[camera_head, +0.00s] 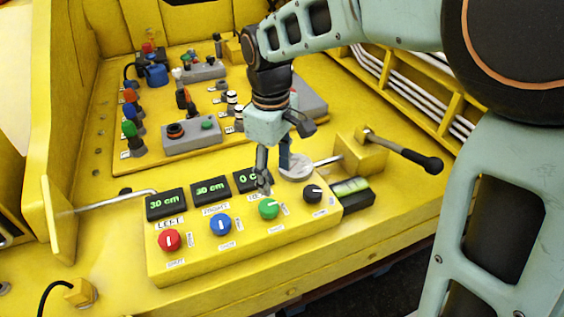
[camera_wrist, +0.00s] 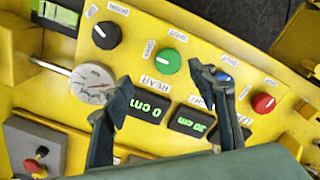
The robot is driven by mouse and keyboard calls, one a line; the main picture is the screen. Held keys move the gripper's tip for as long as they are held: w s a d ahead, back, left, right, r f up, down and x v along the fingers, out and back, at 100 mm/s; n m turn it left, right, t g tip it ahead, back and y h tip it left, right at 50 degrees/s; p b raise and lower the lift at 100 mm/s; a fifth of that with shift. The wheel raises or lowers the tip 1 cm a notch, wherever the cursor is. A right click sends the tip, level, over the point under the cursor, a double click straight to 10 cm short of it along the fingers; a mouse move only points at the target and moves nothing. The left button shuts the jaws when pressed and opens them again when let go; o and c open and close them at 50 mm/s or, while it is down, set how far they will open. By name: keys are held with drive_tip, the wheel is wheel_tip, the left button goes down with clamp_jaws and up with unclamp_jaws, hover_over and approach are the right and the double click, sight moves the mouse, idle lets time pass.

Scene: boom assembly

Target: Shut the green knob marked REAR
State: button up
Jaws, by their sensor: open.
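The green knob (camera_head: 269,208) sits on the yellow panel box, between the blue knob and the black knob. It also shows in the wrist view (camera_wrist: 168,61), near the REAR label (camera_wrist: 155,82). Its pale mark appears to lie sideways in the head view. The display (camera_head: 251,180) behind it reads 0 cm. My gripper (camera_head: 275,176) is open and empty, pointing down above the panel just behind the green knob. In the wrist view my gripper's fingers (camera_wrist: 161,78) are spread on either side of the knob's line, apart from it.
The blue knob (camera_head: 220,224), red knob (camera_head: 169,240) and black knob (camera_head: 312,192) share the panel. Two other displays (camera_head: 166,204) (camera_head: 210,190) read 30 cm. A round gauge (camera_wrist: 92,84) stands close by. A black-handled lever (camera_head: 415,158) is at right.

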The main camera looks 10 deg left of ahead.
sight(268, 206)
drive_tip(key=shift+n, duration=0.6)
drive_tip(key=f, duration=0.3)
drive_tip(key=a+f, duration=0.1)
drive_tip(key=f, duration=0.6)
drive_tip(key=shift+s+a+f+p, duration=0.25)
drive_tip(key=shift+a+f+p, duration=0.1)
drive_tip(key=shift+c, duration=0.4)
drive_tip(key=c, duration=1.1)
